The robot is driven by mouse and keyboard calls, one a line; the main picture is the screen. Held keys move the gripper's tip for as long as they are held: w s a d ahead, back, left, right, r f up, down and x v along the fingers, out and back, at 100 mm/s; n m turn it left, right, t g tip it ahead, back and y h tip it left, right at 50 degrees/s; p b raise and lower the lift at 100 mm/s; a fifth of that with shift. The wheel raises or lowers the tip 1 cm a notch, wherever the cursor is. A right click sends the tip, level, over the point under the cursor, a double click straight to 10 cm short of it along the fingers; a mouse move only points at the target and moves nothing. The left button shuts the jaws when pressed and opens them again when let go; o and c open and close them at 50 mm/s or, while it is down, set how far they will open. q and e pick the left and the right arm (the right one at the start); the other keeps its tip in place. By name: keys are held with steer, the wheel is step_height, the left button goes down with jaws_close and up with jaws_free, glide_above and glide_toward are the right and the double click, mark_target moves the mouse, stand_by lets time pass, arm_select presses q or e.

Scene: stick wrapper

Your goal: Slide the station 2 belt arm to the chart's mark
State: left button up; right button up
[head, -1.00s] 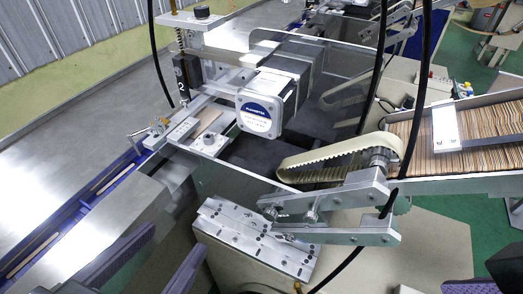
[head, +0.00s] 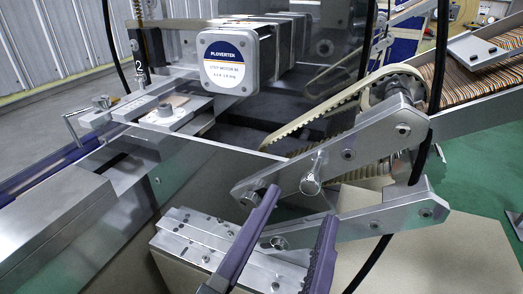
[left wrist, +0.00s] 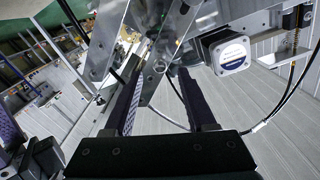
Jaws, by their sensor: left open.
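The belt arm (head: 350,150) is a pair of silver metal links carrying a cream toothed belt (head: 330,110), beside the plate marked 2 (head: 139,70). A round metal knob (head: 311,184) sticks out of its upper link. My left gripper (head: 298,203) is open, its purple fingers apart at the front of the belt arm, one on each side of the knob in the picture. In the left wrist view, the open fingers (left wrist: 160,78) point toward the silver links (left wrist: 150,45), with a round knob (left wrist: 160,66) between them. Contact cannot be told. I cannot make out a chart. My right gripper is out of view.
A drilled metal block (head: 185,240) sits below the belt arm. A motor (head: 228,62) with a blue and white label stands behind. A tray of thin wooden sticks (head: 475,80) lies at right. Black cables (head: 440,70) hang near the arm.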

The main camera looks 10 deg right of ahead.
mark_target(309, 189)
arm_select(q)
steer(key=shift+x, duration=1.8)
steer(key=shift+c, duration=0.2)
jaws_close()
